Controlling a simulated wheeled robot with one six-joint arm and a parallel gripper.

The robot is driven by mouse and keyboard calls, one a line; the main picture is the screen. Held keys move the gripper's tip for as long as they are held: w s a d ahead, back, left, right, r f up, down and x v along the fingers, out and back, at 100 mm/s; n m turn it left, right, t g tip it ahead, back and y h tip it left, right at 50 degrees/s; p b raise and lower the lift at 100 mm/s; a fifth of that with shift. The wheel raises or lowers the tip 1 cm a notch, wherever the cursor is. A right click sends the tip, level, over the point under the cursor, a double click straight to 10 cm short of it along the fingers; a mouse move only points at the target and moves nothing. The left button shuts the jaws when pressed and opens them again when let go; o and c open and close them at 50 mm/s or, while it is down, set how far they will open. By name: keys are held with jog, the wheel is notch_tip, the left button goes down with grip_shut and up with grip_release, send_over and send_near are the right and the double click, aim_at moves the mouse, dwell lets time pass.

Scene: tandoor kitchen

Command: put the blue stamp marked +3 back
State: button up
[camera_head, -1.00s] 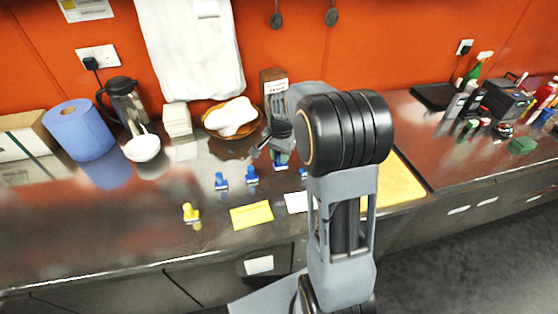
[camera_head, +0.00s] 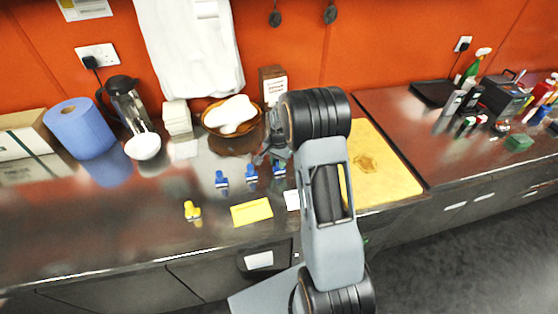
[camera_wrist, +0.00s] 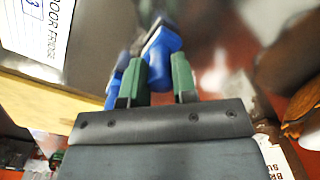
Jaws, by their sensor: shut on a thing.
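In the wrist view my gripper (camera_wrist: 165,70) has its green fingers closed around a blue stamp (camera_wrist: 162,42). A second blue piece (camera_wrist: 115,82) shows just beyond the left finger. In the head view several blue stamps show on the dark counter: a left one (camera_head: 221,180), a middle one (camera_head: 252,174) and a right one (camera_head: 279,169) close to my arm. My gripper's end is partly hidden by my arm there, near the right one. I cannot read +3 on any stamp, nor tell in the head view which one is held.
A yellow stamp (camera_head: 192,211), a yellow card (camera_head: 251,211) and a white card (camera_head: 292,200) lie near the counter's front. A yellow board (camera_head: 385,175) lies right.

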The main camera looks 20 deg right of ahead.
jog(key=shift+f, duration=0.15)
jog(key=o, duration=0.8)
notch_tip(320, 180, up, 12)
jog(key=b, duration=0.1)
jog(key=s+a+r+n+t, duration=0.2)
jog(key=s+a+r+n, duration=0.5)
jog(key=s, duration=0.4)
jog(key=shift+s+a+f+n+t, duration=0.1)
jog(key=shift+s+a+n+t, duration=0.45)
jog(key=shift+s, duration=1.3)
jog(key=shift+s+a+f+n+t, duration=0.2)
jog(key=shift+s+a+n, duration=0.5)
jog(key=shift+s, duration=1.1)
jog(key=shift+s+a+r+n+t, duration=0.1)
jog(key=shift+s+a+n+t, duration=0.3)
jog(key=shift+s+n, duration=1)
